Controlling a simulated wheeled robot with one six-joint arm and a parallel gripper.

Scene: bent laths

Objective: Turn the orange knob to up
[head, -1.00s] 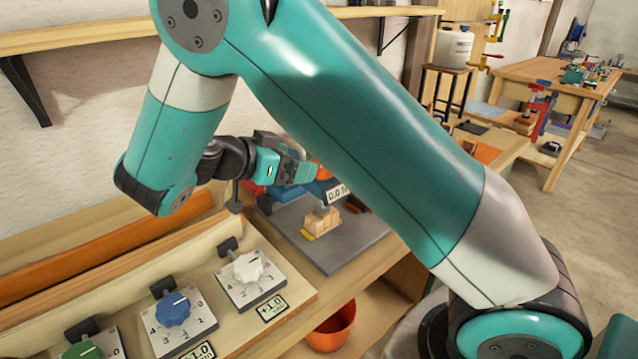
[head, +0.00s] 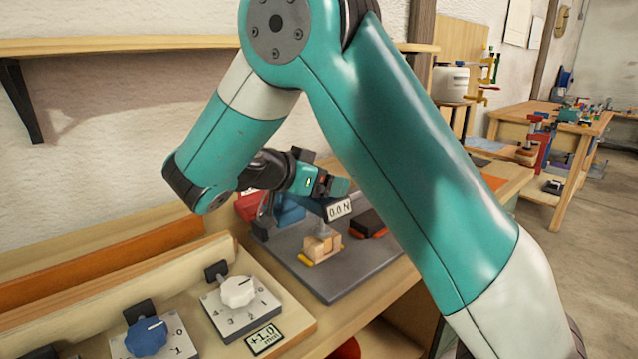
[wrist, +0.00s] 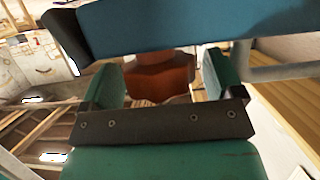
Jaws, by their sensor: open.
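My gripper (head: 340,187) is over the blue press-like device (head: 290,212) on a dark grey plate, beside its small 0.0 N display (head: 339,209). In the wrist view its two green fingers (wrist: 162,80) stand apart. An orange-brown thing (wrist: 160,72), which looks like the orange knob, shows in the gap between them. I cannot tell whether the fingers reach around it or touch it. Its pointing direction is hidden. A blue bar (wrist: 200,28) crosses the top of the wrist view. In the head view my gripper hides most of the knob.
A small wooden block (head: 322,246) sits on the grey plate (head: 345,280) below the display. A white knob (head: 238,291) and a blue knob (head: 146,336) sit on dial boxes at the front left. A shelf (head: 150,44) runs along the wall above.

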